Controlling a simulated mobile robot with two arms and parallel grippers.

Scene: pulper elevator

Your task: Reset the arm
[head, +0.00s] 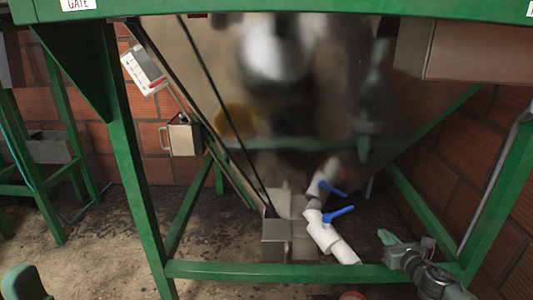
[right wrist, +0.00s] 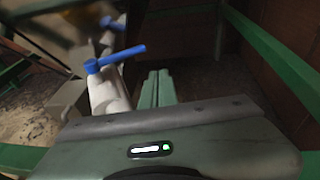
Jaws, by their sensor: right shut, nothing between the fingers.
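My right gripper (head: 388,238) is at the lower right of the head view, low by the green frame's lower bar. Its two pale green fingers lie side by side, shut and empty, and they also show in the right wrist view (right wrist: 159,74). White pipes with blue-handled valves (head: 322,228) stand to the left of the gripper, apart from it in the head view. In the right wrist view a blue valve handle (right wrist: 122,55) is left of the fingers. My left gripper cannot be made out.
A green metal frame (head: 310,271) surrounds this space, with a crossbar low in front. A grey metal box (head: 285,240) stands left of the pipes. A small control box (head: 145,68) hangs at upper left. Brick walls (head: 470,160) close the right side and back.

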